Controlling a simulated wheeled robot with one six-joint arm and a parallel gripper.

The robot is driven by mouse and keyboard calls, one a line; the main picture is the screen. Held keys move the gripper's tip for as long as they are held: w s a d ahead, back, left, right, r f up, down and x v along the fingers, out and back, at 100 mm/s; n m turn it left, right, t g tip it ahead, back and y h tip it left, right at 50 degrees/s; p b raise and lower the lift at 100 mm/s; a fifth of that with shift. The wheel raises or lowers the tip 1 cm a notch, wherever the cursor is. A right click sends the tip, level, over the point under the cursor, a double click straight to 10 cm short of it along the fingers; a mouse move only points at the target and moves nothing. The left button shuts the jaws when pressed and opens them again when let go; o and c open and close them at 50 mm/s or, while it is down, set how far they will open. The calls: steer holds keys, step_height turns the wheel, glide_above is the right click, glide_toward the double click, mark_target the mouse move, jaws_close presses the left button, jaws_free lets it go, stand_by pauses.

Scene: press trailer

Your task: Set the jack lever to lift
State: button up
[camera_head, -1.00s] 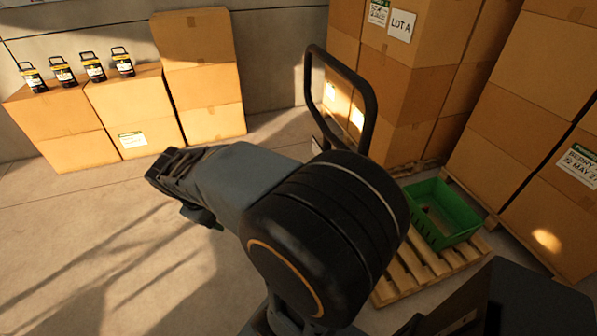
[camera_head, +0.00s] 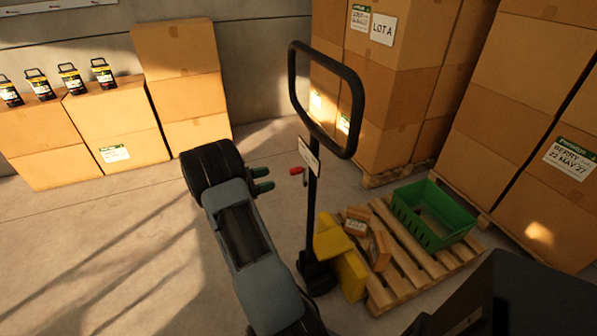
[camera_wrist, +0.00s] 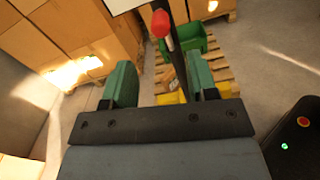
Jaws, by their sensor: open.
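The jack lever (camera_head: 296,171) is a small red-tipped lever on the upright post of a pallet jack (camera_head: 312,205), below its black loop handle (camera_head: 291,85). It also shows in the wrist view (camera_wrist: 161,24), beyond and between my fingers, near the top edge. My gripper (camera_head: 263,179) has green fingers and points right toward the red tip, with a visible gap between them. In the wrist view my gripper (camera_wrist: 160,82) is open with nothing between the fingers close up. A white label plate (camera_head: 309,155) sits on the post just above the lever.
A wooden pallet (camera_head: 420,262) holds a green crate (camera_head: 400,210) and small brown boxes (camera_head: 380,250). The jack's yellow part (camera_head: 349,275) is beside it. Tall carton stacks (camera_head: 400,90) stand behind and right. Lanterns (camera_head: 70,78) stand on cartons at left. The floor at left is clear.

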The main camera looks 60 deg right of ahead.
mark_target(303, 169)
steer(key=x, duration=1.1)
steer(key=shift+s+d+p, duration=0.15)
steer(key=shift+p, duration=0.15)
steer(key=shift+c, duration=0.4)
jaws_close()
